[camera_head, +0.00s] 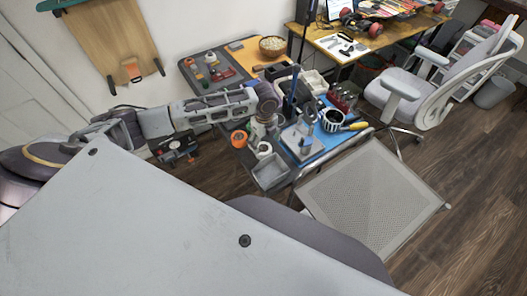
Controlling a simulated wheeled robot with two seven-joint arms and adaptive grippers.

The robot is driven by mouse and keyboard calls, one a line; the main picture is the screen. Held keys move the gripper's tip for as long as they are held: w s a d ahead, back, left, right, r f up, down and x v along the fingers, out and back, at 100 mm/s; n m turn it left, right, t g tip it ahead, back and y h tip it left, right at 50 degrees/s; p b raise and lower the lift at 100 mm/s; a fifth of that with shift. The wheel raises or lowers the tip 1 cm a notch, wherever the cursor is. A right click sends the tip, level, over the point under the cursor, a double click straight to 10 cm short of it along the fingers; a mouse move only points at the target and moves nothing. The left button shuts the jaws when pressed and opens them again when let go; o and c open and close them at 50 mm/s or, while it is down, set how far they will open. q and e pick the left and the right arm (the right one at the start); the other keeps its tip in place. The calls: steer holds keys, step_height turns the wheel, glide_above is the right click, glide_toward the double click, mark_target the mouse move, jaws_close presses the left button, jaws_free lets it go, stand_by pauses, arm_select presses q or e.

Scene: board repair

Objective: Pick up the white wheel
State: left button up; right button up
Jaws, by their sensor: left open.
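The white wheel (264,150) appears as a small pale round thing near the left front of the work table, beside an orange wheel (239,138). My left arm reaches in from the left over the table. My left gripper (262,138) points down, close above the white wheel, and is open. The picture is too small to show whether its fingers touch the wheel or surround it. My right gripper is not in view.
A grey bin (271,172) stands at the table's front edge. A grey stand (299,140) is on a blue mat (325,146), with a black-and-white cup (332,120) and yellow-handled tool (355,126) to its right. A chair (435,100) stands farther right.

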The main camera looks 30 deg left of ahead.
mark_target(263, 148)
arm_select(q)
steer(key=shift+s+f, duration=0.15)
steer(key=shift+f, duration=1.15)
steer(key=shift+s+f, duration=0.1)
steer(key=shift+f, duration=1.15)
steer(key=c, duration=1.2)
steer(key=shift+o, duration=0.2)
steer(key=shift+r, duration=0.2)
steer(key=shift+r, duration=4.85)
steer(key=shift+w, duration=0.15)
